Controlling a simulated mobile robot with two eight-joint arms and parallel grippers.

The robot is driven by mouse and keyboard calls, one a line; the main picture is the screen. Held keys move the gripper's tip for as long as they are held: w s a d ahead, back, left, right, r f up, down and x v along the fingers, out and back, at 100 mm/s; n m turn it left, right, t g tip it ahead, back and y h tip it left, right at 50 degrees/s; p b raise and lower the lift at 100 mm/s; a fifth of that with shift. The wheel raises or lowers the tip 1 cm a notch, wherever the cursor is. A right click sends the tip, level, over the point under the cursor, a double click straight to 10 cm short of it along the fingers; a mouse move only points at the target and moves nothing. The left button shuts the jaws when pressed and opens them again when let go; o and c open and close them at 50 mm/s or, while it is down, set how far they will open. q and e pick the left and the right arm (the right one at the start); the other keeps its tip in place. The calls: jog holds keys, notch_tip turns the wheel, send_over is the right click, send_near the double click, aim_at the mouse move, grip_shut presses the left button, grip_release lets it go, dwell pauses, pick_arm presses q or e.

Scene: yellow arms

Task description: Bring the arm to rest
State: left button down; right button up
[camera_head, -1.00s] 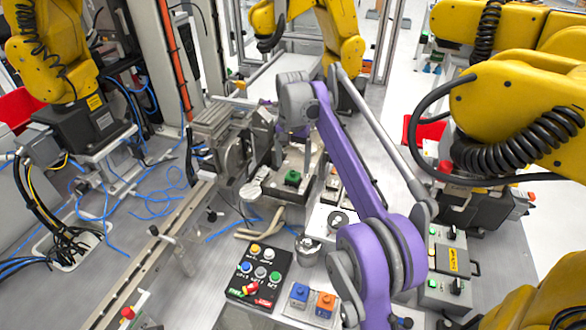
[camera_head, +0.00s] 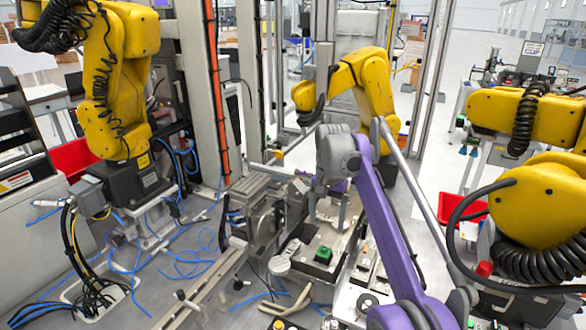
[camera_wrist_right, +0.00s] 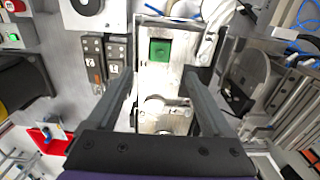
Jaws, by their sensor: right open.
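My right arm (camera_head: 385,215) is purple and grey and reaches in from the bottom right in the head view. Its right gripper (camera_head: 327,212) points down above the metal fixture with a green button (camera_head: 322,254). In the wrist view the two grey fingers of the right gripper (camera_wrist_right: 160,78) stand wide apart with nothing between them. The green button (camera_wrist_right: 160,50) shows beyond the fingertips on a pale metal plate (camera_wrist_right: 150,85). The fingers look apart from the plate, though the exact height is hard to tell. My left gripper is in neither view.
Yellow robot arms stand at the left (camera_head: 115,90), at the back (camera_head: 365,90) and close on the right (camera_head: 540,215). A metal rail (camera_head: 205,290) runs left of the fixture. Blue cables (camera_head: 175,255) lie on the table. An orange-striped post (camera_head: 215,90) rises behind.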

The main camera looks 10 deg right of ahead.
jog(key=s+f+n+t, duration=0.2)
jog(key=s+n+t, duration=0.15)
jog(key=s, duration=1.15)
jog(key=s+f+n, duration=0.1)
jog(key=s+f, duration=0.3)
jog(key=s, duration=0.2)
jog(key=s+f+n+t, duration=0.1)
jog(key=s+f, duration=0.4)
jog(key=s, duration=0.1)
jog(key=s+f+n+t, duration=0.1)
jog(key=s+f, duration=0.4)
jog(key=shift+s+d+f+t, duration=0.15)
jog(key=shift+s+d+t, duration=0.1)
jog(key=shift+s, duration=0.15)
